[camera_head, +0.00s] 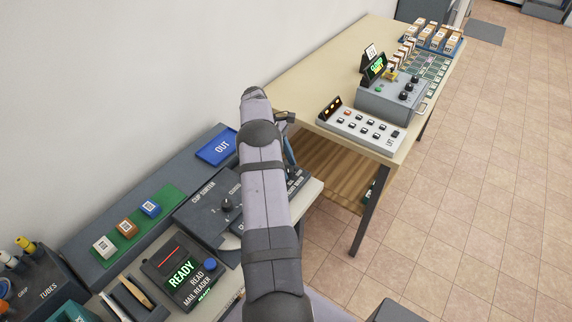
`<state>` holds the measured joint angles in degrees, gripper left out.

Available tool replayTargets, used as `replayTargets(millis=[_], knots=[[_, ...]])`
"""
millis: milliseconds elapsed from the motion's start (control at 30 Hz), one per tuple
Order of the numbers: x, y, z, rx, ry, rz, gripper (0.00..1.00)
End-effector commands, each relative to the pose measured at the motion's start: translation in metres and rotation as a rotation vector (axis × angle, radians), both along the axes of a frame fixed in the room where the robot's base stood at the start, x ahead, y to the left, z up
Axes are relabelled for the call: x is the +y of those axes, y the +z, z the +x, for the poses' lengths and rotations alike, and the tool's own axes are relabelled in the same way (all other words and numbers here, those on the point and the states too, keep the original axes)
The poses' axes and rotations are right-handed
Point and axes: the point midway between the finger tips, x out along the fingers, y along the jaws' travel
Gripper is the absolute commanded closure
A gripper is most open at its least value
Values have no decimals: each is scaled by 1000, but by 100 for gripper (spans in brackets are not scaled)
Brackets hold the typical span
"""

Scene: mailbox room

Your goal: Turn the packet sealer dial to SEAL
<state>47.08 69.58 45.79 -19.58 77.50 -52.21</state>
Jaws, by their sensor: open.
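I cannot read a packet sealer label or the word SEAL in the head view, so I cannot tell for certain which dial is the sealer's. A grey box (384,103) with several black knobs and a small lit sign sits on the far table. A dark device marked CLIP SORTER (193,214) has a black dial (227,205) on the near bench, and a lettered panel continues right behind my arm. My gripper (291,156) is open, mostly hidden behind my arm, above the right end of that bench. I see nothing held in it.
A white button panel (358,128) lies in front of the grey box. The near bench carries a blue OUT tray (216,147), a green strip (127,227) with small blocks, and a mail reader (183,272) showing READY. A wooden shelf (322,172) is below the far table.

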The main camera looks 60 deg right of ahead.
Motion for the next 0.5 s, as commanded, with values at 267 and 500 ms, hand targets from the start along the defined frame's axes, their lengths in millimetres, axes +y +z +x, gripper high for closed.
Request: replayTargets(millis=[267,500], knots=[[1,17,9,-4,2,-3,54],[4,49,21,-3,1,-2,54]])
